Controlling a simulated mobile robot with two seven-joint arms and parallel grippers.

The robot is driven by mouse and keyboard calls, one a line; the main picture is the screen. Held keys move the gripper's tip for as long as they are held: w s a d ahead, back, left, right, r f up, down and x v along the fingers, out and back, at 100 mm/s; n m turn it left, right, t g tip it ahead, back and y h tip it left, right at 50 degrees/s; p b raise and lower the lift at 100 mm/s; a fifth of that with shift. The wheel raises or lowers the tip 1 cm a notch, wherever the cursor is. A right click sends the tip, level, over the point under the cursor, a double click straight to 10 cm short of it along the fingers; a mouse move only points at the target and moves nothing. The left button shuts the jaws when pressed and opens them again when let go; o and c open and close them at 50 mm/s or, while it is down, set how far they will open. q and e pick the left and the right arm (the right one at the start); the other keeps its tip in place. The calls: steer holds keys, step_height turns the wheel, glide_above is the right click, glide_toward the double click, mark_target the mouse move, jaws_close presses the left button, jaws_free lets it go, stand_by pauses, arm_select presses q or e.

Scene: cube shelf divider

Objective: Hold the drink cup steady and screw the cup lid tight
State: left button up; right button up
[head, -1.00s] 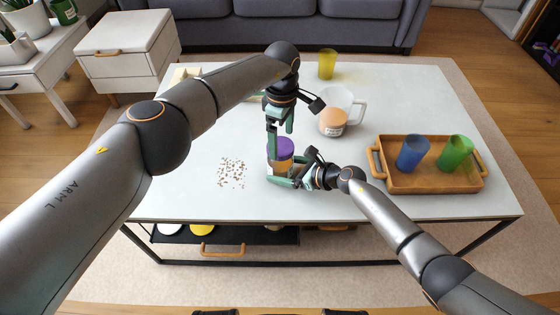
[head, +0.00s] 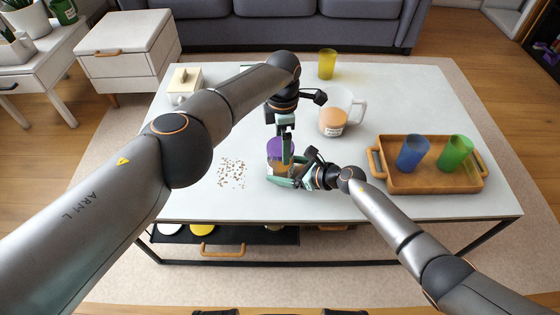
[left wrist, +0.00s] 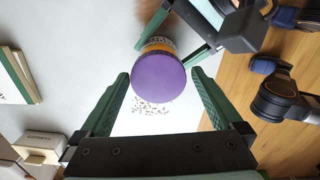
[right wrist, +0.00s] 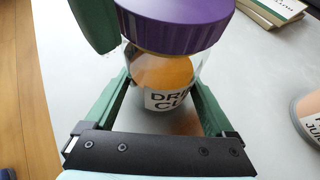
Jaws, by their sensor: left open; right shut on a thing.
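The drink cup (right wrist: 168,85) is clear with orange drink in it and a label reading "DRI… CU…". It stands upright near the table's front edge. Its purple lid (head: 279,150) sits on top and also shows in the left wrist view (left wrist: 158,78). My right gripper (head: 284,181) is shut on the cup's body from the right, low down, with a finger on each side. My left gripper (head: 284,150) points down at the lid from above. Its fingers (left wrist: 160,82) are apart, one on either side of the lid in the left wrist view. Finger contact with the lid cannot be told.
A wooden tray (head: 437,186) with a blue cup (head: 412,153) and a green cup (head: 455,153) stands at right. A pitcher (head: 338,112) and a yellow cup (head: 327,64) stand behind. Small scattered bits (head: 231,173) lie left of the drink cup.

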arm_select(q)
steer(key=shift+f, duration=0.2)
arm_select(e)
steer(key=shift+r, duration=0.1)
arm_select(q)
steer(key=shift+w+a, duration=0.1)
steer(key=shift+a, duration=0.1)
steer(key=shift+c, duration=0.2)
steer(key=c, duration=1.4)
steer(key=m, duration=0.4)
steer(key=shift+c, duration=0.2)
steer(key=m, duration=0.7)
steer(key=shift+m, duration=0.3)
steer(key=m, duration=0.4)
steer(key=o, duration=1.5)
steer(key=shift+m, duration=0.4)
